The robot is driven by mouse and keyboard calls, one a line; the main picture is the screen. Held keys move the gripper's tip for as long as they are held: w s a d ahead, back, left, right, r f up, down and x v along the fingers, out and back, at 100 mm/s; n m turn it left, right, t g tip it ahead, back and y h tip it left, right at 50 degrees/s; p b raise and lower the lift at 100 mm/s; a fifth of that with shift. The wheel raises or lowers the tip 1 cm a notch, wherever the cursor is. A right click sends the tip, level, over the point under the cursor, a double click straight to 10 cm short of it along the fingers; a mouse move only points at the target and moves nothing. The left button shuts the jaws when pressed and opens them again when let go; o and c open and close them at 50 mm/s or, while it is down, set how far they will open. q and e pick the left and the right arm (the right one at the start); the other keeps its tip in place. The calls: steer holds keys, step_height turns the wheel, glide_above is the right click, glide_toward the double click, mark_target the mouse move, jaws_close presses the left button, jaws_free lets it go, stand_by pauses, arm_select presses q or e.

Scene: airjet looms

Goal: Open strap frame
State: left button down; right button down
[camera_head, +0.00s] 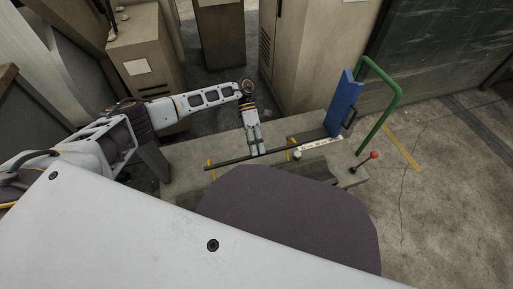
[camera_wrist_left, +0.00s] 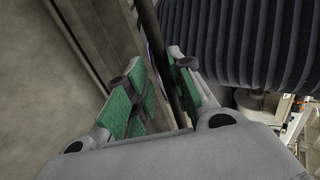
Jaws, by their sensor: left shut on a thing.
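A long thin dark bar (camera_head: 222,161) lies across the top of a grey machine bed (camera_head: 185,178). I cannot tell for sure whether this bar is the strap frame. My left gripper (camera_head: 257,152) reaches down to the bar near its middle. In the left wrist view, the green-padded fingers (camera_wrist_left: 160,95) are on either side of the dark bar (camera_wrist_left: 172,65), and the gripper is shut on it. A white label strip (camera_head: 320,143) shows near the bar's right end. My right gripper is not in view.
A blue block (camera_head: 343,103) and a green bent tube (camera_head: 387,98) stand at the bed's right end. A lever with a red knob (camera_head: 374,155) sticks out there. Beige cabinets (camera_head: 300,50) stand behind. The floor at right (camera_head: 450,190) is clear.

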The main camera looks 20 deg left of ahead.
arm_select(q)
steer(key=c, duration=1.6)
jaws_free()
steer(key=shift+s+a+f, duration=0.1)
steer(key=shift+a+f, duration=0.15)
steer(key=shift+f, duration=0.65)
steer(key=shift+o, duration=0.7)
steer(key=shift+f, duration=0.15)
steer(key=shift+w+r, duration=0.2)
steer(key=v, duration=1.2)
steer(key=shift+d+r, duration=0.2)
steer(key=shift+s, duration=0.15)
